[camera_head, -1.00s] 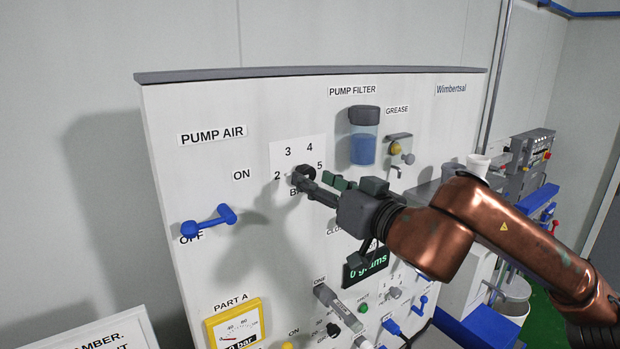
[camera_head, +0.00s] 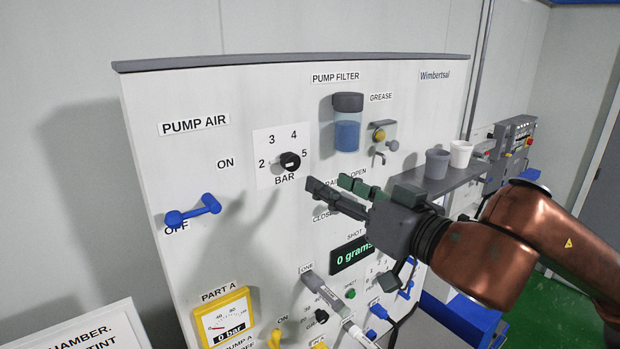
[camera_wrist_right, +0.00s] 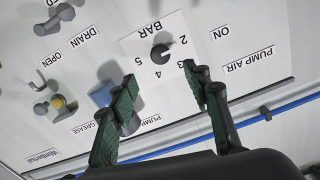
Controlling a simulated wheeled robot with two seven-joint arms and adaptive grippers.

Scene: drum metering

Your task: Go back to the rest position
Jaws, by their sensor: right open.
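My right gripper (camera_head: 328,188) is open and empty in front of the white panel (camera_head: 240,108), with its fingers pointing left. It is apart from the black bar knob (camera_head: 290,162), to the right of and below it. In the right wrist view the two green-padded fingers (camera_wrist_right: 162,92) are spread, and the knob (camera_wrist_right: 160,54) shows beyond them with nothing touching it. The right arm comes in from the right. My left gripper is not in view.
The blue pump air lever (camera_head: 195,211) is at the left of the panel. The pump filter (camera_head: 347,122), grease tap (camera_head: 380,140) and a 0 grams display (camera_head: 352,255) are near the right arm. Two cups, grey (camera_head: 437,164) and white (camera_head: 461,154), stand on a shelf at right.

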